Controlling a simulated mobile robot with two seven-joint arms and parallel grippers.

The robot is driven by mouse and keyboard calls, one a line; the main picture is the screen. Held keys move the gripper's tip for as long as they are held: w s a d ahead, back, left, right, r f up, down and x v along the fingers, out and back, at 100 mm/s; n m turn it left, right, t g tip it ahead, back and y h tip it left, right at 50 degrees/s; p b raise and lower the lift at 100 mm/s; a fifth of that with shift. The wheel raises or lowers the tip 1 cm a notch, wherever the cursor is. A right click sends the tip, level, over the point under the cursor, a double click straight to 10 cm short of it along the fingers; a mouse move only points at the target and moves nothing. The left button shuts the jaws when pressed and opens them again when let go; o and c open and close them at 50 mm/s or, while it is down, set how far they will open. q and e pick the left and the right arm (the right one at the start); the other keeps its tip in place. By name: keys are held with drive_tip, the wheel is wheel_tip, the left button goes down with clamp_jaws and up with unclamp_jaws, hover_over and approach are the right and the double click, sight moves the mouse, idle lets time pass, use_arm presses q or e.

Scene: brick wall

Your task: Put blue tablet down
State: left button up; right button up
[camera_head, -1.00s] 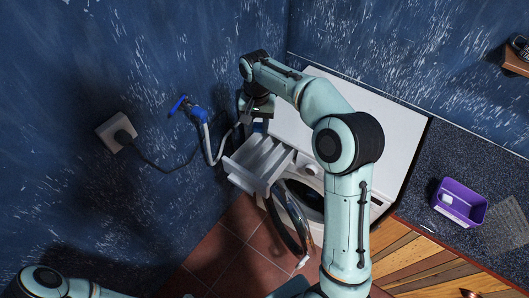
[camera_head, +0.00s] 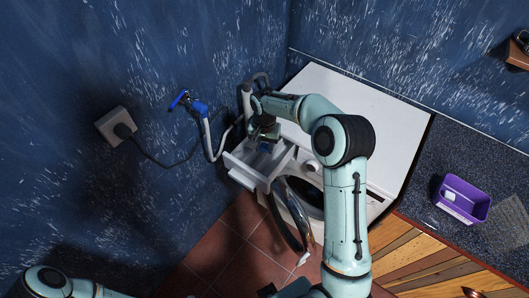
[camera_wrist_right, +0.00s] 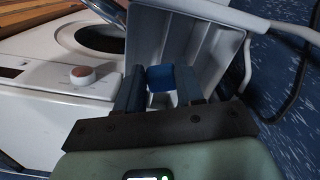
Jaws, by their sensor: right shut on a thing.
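My right gripper (camera_head: 265,137) is over the pulled-out detergent drawer (camera_head: 243,174) of the white washing machine (camera_head: 345,100). In the wrist view my right gripper (camera_wrist_right: 160,88) is shut on the blue tablet (camera_wrist_right: 162,78), which shows between its dark fingers. The tablet also shows as a small blue patch in the head view (camera_head: 264,148). The drawer (camera_wrist_right: 232,50) has ribbed compartments and lies beneath and around the fingertips. I cannot tell whether the tablet touches its floor. Of my left arm only a link shows at the lower left; its gripper is out of view.
The round washer door (camera_head: 288,222) hangs open below the drawer. A grey hose and blue tap (camera_head: 190,103) are on the wall to the left, near a socket (camera_head: 116,126). A purple box (camera_head: 462,200) stands on the dark counter at right.

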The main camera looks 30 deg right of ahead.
sight(264, 148)
wheel_tip(264, 148, down, 4)
use_arm(q)
drive_tip(key=shift+f, duration=0.1)
drive_tip(key=shift+s, duration=0.1)
drive_tip(key=shift+s+f, duration=0.2)
drive_tip(key=shift+f, duration=0.1)
use_arm(e)
drive_tip(key=shift+f, duration=0.6)
drive_tip(key=o, duration=1)
use_arm(q)
drive_tip(key=shift+r, duration=0.1)
use_arm(e)
drive_tip(key=shift+r, duration=0.15)
drive_tip(key=shift+r, duration=0.3)
use_arm(q)
drive_tip(key=shift+w+r+p, duration=0.35)
drive_tip(key=shift+w+r, duration=0.35)
use_arm(e)
wheel_tip(264, 148, up, 12)
drive_tip(key=shift+r, duration=0.25)
use_arm(q)
drive_tip(key=shift+s, duration=0.1)
use_arm(e)
drive_tip(key=shift+s+f, duration=0.1)
